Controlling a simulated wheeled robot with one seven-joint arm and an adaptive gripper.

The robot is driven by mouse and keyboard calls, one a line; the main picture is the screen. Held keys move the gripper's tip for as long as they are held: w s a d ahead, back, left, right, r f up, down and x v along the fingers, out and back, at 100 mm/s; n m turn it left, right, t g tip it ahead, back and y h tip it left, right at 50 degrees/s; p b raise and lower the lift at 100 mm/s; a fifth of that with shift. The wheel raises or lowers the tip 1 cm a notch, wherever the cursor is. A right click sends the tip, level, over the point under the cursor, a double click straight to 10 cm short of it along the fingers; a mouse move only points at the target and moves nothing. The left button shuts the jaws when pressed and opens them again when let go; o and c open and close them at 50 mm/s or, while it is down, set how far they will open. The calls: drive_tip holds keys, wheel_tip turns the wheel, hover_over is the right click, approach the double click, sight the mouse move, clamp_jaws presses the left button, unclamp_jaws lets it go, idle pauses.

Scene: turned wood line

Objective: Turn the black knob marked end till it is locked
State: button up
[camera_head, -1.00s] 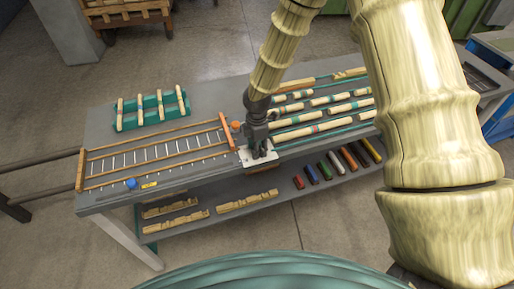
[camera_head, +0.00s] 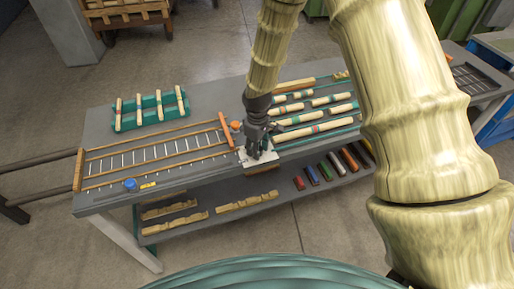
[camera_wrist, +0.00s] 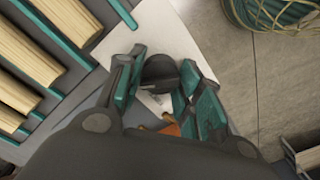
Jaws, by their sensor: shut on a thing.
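In the wrist view the black knob (camera_wrist: 160,72) is a dark round part between the two fingers of my gripper (camera_wrist: 158,82), which is shut on it. The knob stands over a white plate (camera_wrist: 165,25) with faint marks, too small to read. In the head view my gripper (camera_head: 257,146) reaches down to the white plate (camera_head: 262,163) near the table's front edge, and the knob is hidden behind the fingers there. Whether the knob is locked cannot be told.
An orange knob (camera_head: 235,126) stands just left of my gripper. A ladder-like rail frame (camera_head: 160,151) lies to the left, with a blue knob (camera_head: 130,184) in front. Wooden rods (camera_head: 310,131) lie in green racks to the right. A lower shelf (camera_head: 225,190) holds shaped pieces.

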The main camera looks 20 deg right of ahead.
drive_tip(key=shift+m, duration=1.5)
drive_tip(key=shift+w, duration=0.1)
drive_tip(key=o, duration=1)
drive_tip(key=shift+o, duration=0.2)
drive_tip(key=shift+r, duration=0.1)
wheel_tip(320, 180, up, 12)
